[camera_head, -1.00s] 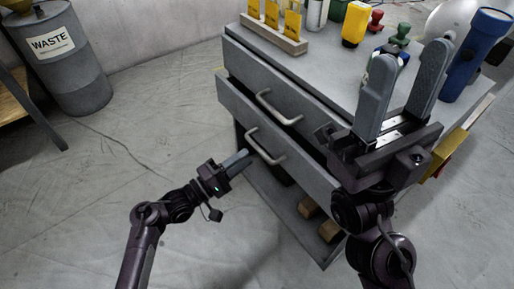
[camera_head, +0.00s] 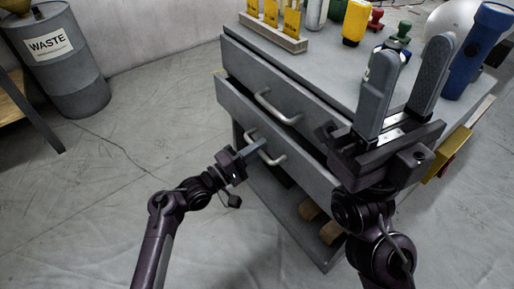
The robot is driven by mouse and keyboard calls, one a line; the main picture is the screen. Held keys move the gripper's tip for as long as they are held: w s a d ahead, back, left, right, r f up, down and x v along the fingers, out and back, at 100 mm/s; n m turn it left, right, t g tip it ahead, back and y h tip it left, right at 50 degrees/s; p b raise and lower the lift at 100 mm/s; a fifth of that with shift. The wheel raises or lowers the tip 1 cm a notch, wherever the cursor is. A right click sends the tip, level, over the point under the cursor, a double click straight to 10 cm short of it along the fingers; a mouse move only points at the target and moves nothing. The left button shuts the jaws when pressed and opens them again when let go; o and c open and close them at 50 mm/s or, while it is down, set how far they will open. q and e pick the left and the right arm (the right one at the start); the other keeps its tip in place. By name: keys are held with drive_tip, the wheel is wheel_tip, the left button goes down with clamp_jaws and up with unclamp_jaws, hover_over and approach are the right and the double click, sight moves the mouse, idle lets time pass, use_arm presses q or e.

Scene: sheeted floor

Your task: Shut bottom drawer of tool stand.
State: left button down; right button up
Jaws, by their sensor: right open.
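The grey tool stand (camera_head: 335,60) has two drawer fronts facing lower left. The upper drawer has a metal handle (camera_head: 278,108). The bottom drawer (camera_head: 235,104) sticks out a little, with a dark gap above its front. Its handle (camera_head: 270,156) is low on the front. My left gripper (camera_head: 260,146) is at the left end of this handle, its fingers overlapping it in view. I cannot tell if they touch, or whether the jaws are apart. My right gripper (camera_head: 408,85) is open and empty, pointing up in front of the stand's right part, hiding some of it.
A bottom shelf (camera_head: 290,222) holds wooden pieces (camera_head: 311,209). On top are a yellow-tool rack (camera_head: 275,36), a yellow bottle (camera_head: 356,22), red and green stamp-like items and a blue flashlight (camera_head: 478,55). A waste barrel (camera_head: 60,60) stands far left. Floor left of the stand is clear.

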sight(270, 142)
use_arm(q)
drive_tip(key=x, duration=0.4)
drive_tip(key=shift+f, duration=0.45)
drive_tip(key=shift+r, duration=0.1)
drive_tip(key=c, duration=1.8)
unclamp_jaws()
drive_tip(key=shift+c, duration=0.2)
drive_tip(key=shift+o, duration=1.4)
drive_tip(key=shift+w+d, duration=0.1)
drive_tip(key=shift+d, duration=0.05)
